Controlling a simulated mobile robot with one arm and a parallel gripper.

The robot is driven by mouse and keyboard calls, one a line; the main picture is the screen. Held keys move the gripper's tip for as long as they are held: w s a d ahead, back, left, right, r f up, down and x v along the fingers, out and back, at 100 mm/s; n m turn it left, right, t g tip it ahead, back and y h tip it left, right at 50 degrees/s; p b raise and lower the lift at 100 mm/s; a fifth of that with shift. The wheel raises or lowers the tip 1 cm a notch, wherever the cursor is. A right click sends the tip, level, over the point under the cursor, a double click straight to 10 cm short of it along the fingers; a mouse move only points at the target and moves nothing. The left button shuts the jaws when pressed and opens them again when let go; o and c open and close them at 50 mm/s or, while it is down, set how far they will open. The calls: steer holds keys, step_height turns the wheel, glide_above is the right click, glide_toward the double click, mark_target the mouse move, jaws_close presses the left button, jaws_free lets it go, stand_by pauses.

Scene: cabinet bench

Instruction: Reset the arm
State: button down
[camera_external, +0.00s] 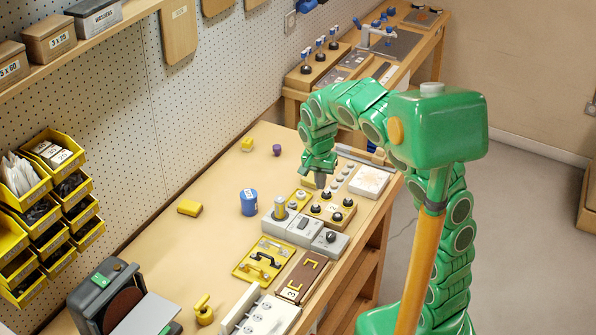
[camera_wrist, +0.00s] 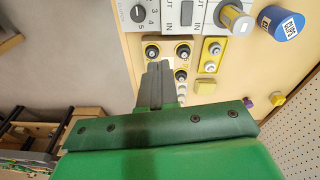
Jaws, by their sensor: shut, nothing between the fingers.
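My green arm reaches over the bench from the right in the external view. My gripper (camera_external: 320,180) hangs above the wooden block with black knobs (camera_external: 341,216), pointing down. In the wrist view my gripper (camera_wrist: 160,75) shows its two grey fingers pressed together, with nothing between them. The same knob block (camera_wrist: 167,52) lies beyond the fingertips in the wrist view, partly covered by them. I cannot tell the exact height of the fingertips above it.
Open bench top (camera_external: 215,175) lies toward the pegboard.

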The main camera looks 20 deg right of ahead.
steer(key=s+d+r+n+g, duration=0.1)
steer(key=s+d+r+n, duration=0.1)
steer(key=s+d+n, duration=1.3)
steer(key=s+d+r+m+g+y, duration=0.1)
steer(key=s+m, duration=0.6)
steer(key=s, duration=0.7)
steer(key=shift+s+d+r+m+g, duration=0.35)
steer(key=shift+d+r, duration=0.3)
steer(key=shift+r, duration=0.3)
